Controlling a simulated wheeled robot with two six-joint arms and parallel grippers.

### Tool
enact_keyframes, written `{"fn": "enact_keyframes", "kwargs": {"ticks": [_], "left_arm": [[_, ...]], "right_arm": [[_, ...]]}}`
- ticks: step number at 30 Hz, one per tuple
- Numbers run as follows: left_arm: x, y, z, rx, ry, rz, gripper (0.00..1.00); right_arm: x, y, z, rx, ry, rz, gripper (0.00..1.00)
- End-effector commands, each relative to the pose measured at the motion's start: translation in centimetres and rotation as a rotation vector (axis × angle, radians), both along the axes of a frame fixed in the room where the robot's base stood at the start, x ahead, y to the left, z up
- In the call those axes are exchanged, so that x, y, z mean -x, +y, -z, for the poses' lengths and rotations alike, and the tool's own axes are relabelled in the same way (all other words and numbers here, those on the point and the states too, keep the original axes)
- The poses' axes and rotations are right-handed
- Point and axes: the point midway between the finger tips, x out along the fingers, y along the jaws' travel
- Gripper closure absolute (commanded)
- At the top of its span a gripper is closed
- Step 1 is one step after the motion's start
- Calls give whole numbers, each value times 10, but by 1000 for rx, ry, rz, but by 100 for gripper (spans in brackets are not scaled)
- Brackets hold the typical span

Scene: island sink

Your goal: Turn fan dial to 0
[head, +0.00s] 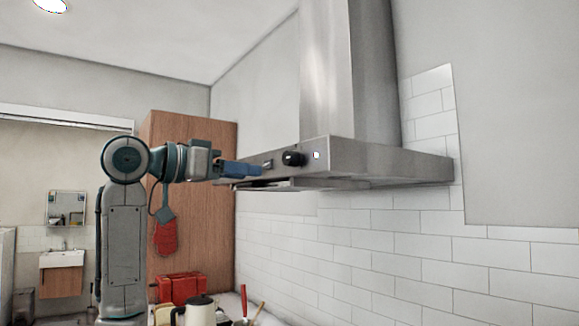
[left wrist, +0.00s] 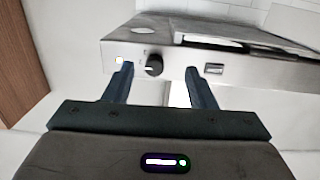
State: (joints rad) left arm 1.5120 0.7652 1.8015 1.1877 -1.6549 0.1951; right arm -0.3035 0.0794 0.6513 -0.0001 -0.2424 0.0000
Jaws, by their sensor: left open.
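The fan dial (head: 293,158) is a round black knob on the front edge of the steel range hood (head: 370,160). A small lit button (head: 316,155) sits to its right in the head view. My left gripper (head: 250,169) is open and empty, close in front of the hood's front panel, to the left of the dial in the head view. In the left wrist view the dial (left wrist: 154,65) shows beyond and between the two fingers (left wrist: 154,82), nearer the left one, with a white mark on its face. I see no contact with the dial. My right gripper is not in view.
A small dark rectangular panel (left wrist: 214,69) lies beside the dial on the hood front. Below the hood stand a red toaster (head: 182,288), a kettle (head: 199,308) and utensils. A red mitt (head: 166,238) hangs by the wooden cabinet (head: 200,200).

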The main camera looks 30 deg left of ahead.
Motion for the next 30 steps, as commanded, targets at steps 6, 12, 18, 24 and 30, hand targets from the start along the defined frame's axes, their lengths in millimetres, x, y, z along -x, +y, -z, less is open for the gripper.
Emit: {"fn": "enact_keyframes", "kwargs": {"ticks": [6, 12, 18, 24, 30], "left_arm": [[28, 8, -31, 15, -47, 18, 49], [5, -4, -34, 15, -46, 22, 49], [-30, -20, -35, 16, -46, 23, 49], [-57, -32, -33, 15, -47, 21, 49], [-67, -37, -32, 15, -48, 19, 49]], "right_arm": [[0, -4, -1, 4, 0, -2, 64], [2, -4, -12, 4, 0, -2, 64], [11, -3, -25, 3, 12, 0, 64], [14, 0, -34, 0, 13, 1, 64], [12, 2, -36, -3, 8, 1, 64]]}}
